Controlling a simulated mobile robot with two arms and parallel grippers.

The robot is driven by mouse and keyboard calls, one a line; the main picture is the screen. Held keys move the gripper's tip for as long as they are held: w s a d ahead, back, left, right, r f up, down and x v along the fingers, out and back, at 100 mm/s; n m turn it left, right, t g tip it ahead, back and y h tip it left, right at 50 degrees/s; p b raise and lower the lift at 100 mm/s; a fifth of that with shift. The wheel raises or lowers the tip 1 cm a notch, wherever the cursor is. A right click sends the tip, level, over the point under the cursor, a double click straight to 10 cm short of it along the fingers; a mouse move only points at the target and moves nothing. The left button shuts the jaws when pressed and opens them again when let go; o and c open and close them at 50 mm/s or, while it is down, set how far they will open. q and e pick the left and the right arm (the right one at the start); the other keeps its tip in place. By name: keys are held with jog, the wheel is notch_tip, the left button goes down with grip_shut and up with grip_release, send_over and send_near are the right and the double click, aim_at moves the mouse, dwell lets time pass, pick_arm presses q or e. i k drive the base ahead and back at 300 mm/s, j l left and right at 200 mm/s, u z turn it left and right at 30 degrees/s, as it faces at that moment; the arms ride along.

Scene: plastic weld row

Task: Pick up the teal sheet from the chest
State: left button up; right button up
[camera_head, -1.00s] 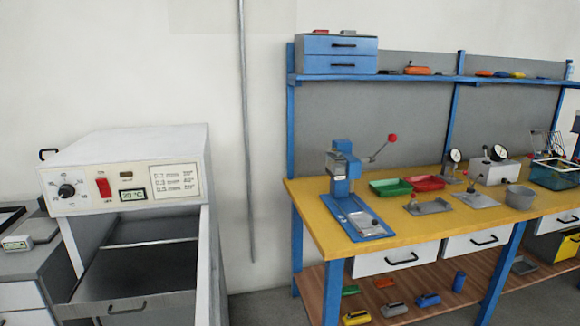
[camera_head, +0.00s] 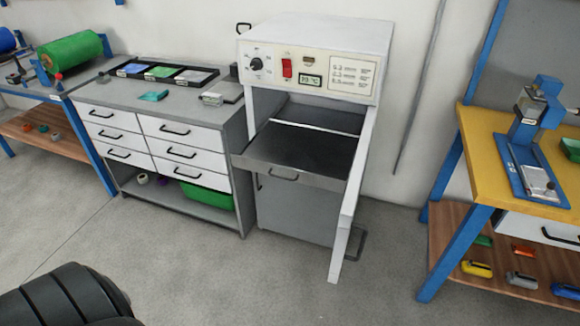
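A small teal sheet (camera_head: 153,95) lies flat on the grey top of the drawer chest (camera_head: 106,94), near its front edge and left of the middle. Nothing touches it. A dark, ribbed rounded shape at the bottom left corner looks like part of my own arm. Neither gripper shows in the view.
A black tray (camera_head: 127,78) with blue, green and blue-grey sheets lies behind the teal sheet. A small grey device (camera_head: 211,99) stands to its right. The white oven-like machine (camera_head: 315,50) with a lowered dark shelf stands right of the chest. The grey floor (camera_head: 200,275) in front is clear.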

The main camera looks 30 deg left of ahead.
aim_at(153, 96)
jog(key=u, duration=1.95)
jog(key=i+j+z, duration=0.15)
jog(key=z, duration=0.75)
jog(key=i+j+z, duration=0.25)
jog(key=j, duration=0.25)
jog(key=i+j+z, duration=0.1)
jog(key=j+z, duration=0.15)
jog(key=j, duration=0.25)
jog(key=i+j+z, duration=0.1)
jog(key=j+z, duration=0.15)
jog(key=j, duration=0.25)
jog(key=j+z, duration=0.3)
jog(key=j, duration=0.3)
jog(key=i, duration=0.05)
